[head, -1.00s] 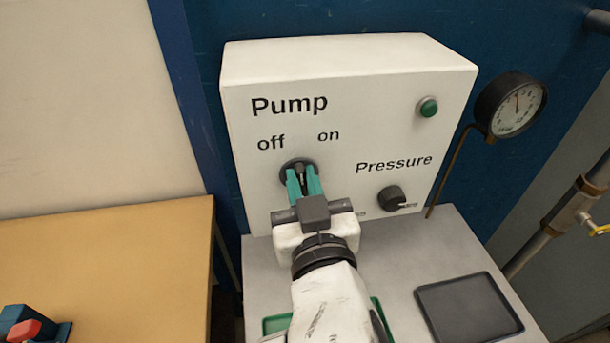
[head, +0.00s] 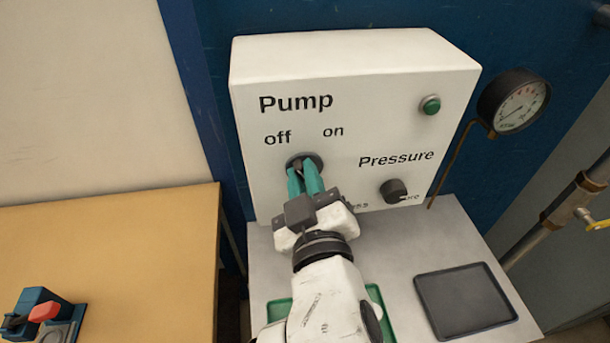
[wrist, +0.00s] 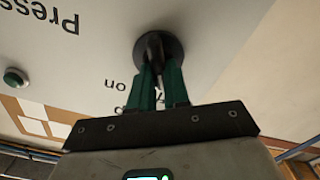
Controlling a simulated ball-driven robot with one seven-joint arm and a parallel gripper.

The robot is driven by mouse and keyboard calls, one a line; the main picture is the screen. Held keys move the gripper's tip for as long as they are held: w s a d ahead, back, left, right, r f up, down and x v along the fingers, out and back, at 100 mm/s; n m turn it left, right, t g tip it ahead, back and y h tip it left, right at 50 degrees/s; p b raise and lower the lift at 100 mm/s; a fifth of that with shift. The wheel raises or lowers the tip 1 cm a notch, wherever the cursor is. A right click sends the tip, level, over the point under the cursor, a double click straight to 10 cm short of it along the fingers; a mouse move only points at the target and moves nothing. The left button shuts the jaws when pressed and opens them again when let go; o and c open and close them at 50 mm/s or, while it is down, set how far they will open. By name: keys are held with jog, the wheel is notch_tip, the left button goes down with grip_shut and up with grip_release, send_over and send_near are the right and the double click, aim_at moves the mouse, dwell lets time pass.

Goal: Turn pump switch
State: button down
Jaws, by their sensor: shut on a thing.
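The pump switch (head: 304,158) is a dark round knob with a grip bar on the white panel, under the "off" and "on" labels. It also shows in the wrist view (wrist: 155,45). My gripper (head: 304,174) has its two green fingers closed on the switch's bar, one on each side. The fingers show around the bar in the wrist view (wrist: 159,76). My gripper is rolled, with its right side higher in the head view. The bar seems to lean up and left toward "off", but the fingers partly hide it.
A pressure knob (head: 395,191) is right of the switch. A green lamp (head: 430,105) is at the panel's upper right. A round gauge (head: 515,103) stands beside the panel. A dark tray (head: 465,302) lies on the grey bench. A wooden table (head: 120,260) is at left.

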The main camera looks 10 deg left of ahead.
jog(key=c, duration=1.1)
grip_release()
jog(key=b+v, duration=0.2)
jog(key=v, duration=0.9)
jog(key=shift+w, duration=0.1)
